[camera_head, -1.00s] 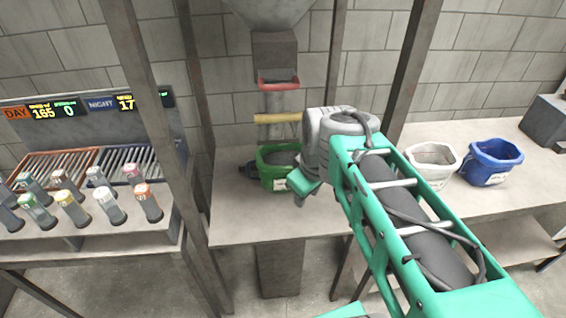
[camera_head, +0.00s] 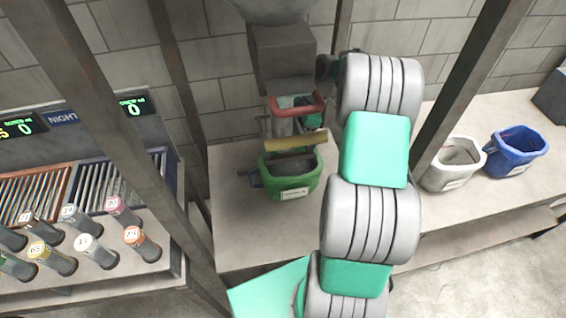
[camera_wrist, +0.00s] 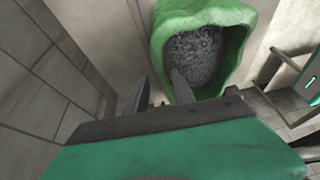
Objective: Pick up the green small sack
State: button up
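The green small sack (camera_head: 292,188) stands upright on the bench in the head view, with an open top and grey grainy contents. It also fills the upper middle of the wrist view (camera_wrist: 240,48). My gripper (camera_wrist: 159,77) is open in the wrist view. Its right finger lies over the sack's mouth, and its left finger is outside the near rim, so the rim lies between them. I cannot tell whether either finger touches it. In the head view the gripper is partly hidden behind the red handle, above the sack.
A red handle (camera_head: 298,105) and a yellow bar (camera_head: 282,153) hang close above the sack, under a grey chute (camera_head: 283,57). Metal posts stand either side. A white sack (camera_head: 453,170) and a blue sack (camera_head: 517,155) stand to the right. A rack of jars (camera_head: 92,250) is left.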

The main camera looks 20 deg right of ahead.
aim_at(284, 166)
jog(key=x, duration=0.2)
jog(key=p+x, duration=0.1)
jog(key=x, duration=0.2)
jog(key=p+x, duration=0.1)
jog(key=x, duration=0.1)
jog(key=shift+s+a+f, duration=0.15)
jog(key=shift+s, duration=0.1)
jog(key=shift+f, duration=0.1)
jog(key=shift+f+b, duration=0.25)
jog(key=shift+b, duration=0.1)
jog(key=shift+c, duration=0.2)
grip_shut()
jog(key=shift+r, duration=0.1)
dwell(1.3)
